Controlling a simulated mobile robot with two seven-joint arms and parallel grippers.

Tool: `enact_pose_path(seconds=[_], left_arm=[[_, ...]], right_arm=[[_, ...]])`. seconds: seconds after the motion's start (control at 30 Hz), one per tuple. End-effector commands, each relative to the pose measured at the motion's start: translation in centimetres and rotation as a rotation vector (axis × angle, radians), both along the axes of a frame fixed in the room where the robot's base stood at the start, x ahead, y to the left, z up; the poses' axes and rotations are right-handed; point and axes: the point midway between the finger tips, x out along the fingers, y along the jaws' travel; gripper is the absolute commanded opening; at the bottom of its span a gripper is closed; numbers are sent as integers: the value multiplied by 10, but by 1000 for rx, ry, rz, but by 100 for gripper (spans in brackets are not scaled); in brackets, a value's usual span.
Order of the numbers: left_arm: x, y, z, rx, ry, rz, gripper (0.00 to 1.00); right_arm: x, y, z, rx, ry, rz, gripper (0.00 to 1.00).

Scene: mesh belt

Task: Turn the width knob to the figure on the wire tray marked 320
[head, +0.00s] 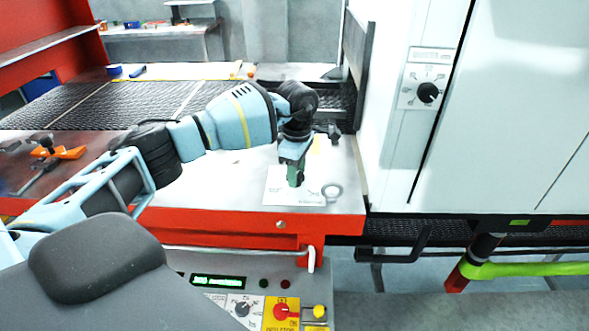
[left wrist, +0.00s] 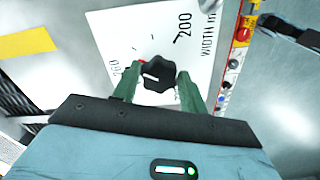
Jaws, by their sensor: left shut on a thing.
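The black width knob (left wrist: 156,72) sits on a white dial plate (left wrist: 110,32) lettered WIDTH in the left wrist view. A figure 200 shows at upper right, and a less clear figure at left. A white mark shows on the knob's left side, with a bit of red beside the knob. My left gripper (left wrist: 157,82) has its green fingers on either side of the knob, shut on it. In the head view the same gripper (head: 296,174) points down over the white plate (head: 280,197) and hides the knob. I see no wire tray marked 320. My right gripper is not in view.
A white cabinet with another black knob (head: 428,92) stands at right. The mesh belt (head: 75,108) runs behind. A control panel with a yellow-backed red knob (head: 281,310) is below. An orange item (head: 70,153) lies at left.

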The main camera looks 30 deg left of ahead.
Motion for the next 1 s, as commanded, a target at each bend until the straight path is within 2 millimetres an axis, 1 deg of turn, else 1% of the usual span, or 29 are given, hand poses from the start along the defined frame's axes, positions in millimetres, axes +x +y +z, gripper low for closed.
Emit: enact_pose_path(seconds=[0.03,0.6,1.0], left_arm=[[0,0,3,1,-3,47,20],[2,1,3,-1,-3,588,20],[3,2,3,-1,-3,968,20]], right_arm=[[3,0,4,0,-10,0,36],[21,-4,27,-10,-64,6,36],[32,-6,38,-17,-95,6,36]])
